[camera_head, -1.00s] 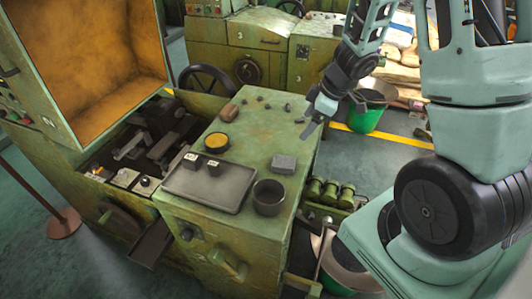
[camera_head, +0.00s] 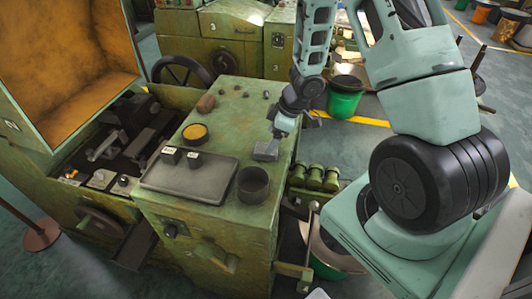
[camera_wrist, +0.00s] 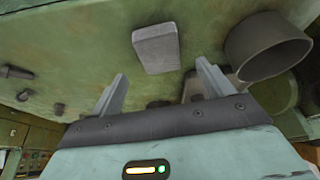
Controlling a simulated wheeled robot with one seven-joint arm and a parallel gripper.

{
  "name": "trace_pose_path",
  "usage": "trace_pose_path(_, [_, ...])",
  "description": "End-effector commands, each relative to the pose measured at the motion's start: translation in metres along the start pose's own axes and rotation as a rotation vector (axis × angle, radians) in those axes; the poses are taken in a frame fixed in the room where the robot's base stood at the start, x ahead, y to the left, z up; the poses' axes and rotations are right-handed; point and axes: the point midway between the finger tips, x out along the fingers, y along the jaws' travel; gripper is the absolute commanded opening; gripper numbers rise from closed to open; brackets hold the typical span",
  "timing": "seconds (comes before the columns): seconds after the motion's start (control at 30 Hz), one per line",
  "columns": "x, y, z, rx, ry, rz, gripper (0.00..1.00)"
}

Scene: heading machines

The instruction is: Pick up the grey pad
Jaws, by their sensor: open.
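The grey pad (camera_head: 266,151) lies flat on the green machine top, near its right edge. In the wrist view the pad (camera_wrist: 156,48) is a pale grey block just beyond the fingertips, between their lines. My gripper (camera_head: 278,134) points down just above and beside the pad in the head view. In the wrist view my gripper (camera_wrist: 162,74) is open, its two fingers apart with nothing between them. I cannot tell the exact gap to the pad.
A dark cup (camera_head: 253,184) stands in front of the pad; it also shows in the wrist view (camera_wrist: 262,48). A grey tray (camera_head: 205,187) holds two small dark blocks. A yellow-filled bowl (camera_head: 195,133) and a brown lump (camera_head: 206,103) are farther left. Several small dark pieces lie behind.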

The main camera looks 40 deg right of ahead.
Motion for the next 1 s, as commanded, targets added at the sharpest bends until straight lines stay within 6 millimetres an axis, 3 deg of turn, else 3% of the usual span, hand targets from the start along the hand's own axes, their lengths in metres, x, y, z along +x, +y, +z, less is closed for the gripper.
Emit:
trace_pose_path(0.3, [0.043, -0.002, 0.003, -0.001, -0.003, -0.004, 0.80])
trace_pose_path(0.6, [0.047, -0.001, 0.002, 0.000, 0.000, -0.001, 0.80])
trace_pose_path(0.77, [0.047, -0.001, 0.002, 0.000, -0.001, -0.001, 0.35])
trace_pose_path(0.8, [0.047, -0.001, 0.002, 0.000, -0.001, -0.001, 0.32])
trace_pose_path(1.0, [0.047, -0.001, 0.002, 0.000, 0.000, -0.001, 0.31])
